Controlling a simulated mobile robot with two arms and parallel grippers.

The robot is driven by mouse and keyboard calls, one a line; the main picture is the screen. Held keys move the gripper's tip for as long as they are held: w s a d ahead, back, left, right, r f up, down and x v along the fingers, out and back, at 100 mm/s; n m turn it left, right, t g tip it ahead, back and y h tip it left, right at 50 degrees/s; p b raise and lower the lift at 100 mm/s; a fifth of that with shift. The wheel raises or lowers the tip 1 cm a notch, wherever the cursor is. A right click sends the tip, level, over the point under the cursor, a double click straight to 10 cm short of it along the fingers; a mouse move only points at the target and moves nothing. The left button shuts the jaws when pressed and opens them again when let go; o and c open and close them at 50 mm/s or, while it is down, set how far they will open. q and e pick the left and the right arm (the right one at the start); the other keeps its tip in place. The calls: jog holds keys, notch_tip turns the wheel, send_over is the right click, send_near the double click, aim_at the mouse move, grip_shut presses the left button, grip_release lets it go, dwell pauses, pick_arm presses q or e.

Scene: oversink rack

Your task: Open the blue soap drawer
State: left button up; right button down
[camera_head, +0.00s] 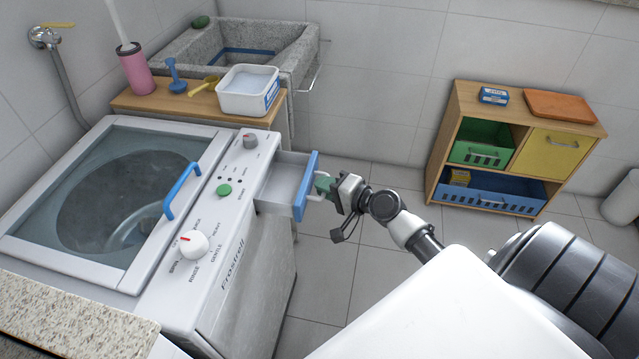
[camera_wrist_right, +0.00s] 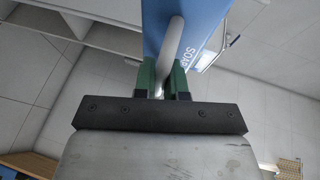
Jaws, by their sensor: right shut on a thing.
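The soap drawer has a blue front (camera_head: 306,187) and a pale grey tray (camera_head: 284,180). It is pulled part way out of the right side of the washing machine (camera_head: 240,255). My right gripper (camera_head: 322,187) is at the blue front, with its green fingers shut on the drawer's handle. In the right wrist view the fingers of my right gripper (camera_wrist_right: 162,80) close on the light bar handle (camera_wrist_right: 172,45), below the blue front (camera_wrist_right: 200,25) lettered "SOAP". My left gripper is not in view.
The washer lid (camera_head: 110,200) is closed, with a blue handle (camera_head: 182,190). A wooden shelf unit (camera_head: 440,150) with bins stands against the back wall at the right. A stone sink (camera_head: 240,45) stands behind. The tiled floor between is clear.

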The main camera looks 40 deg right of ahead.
jog(key=c, duration=1.2)
grip_release()
jog(key=b+v, duration=0.1)
jog(key=v, duration=1)
jog(key=shift+b, duration=0.4)
jog(key=shift+w, duration=0.1)
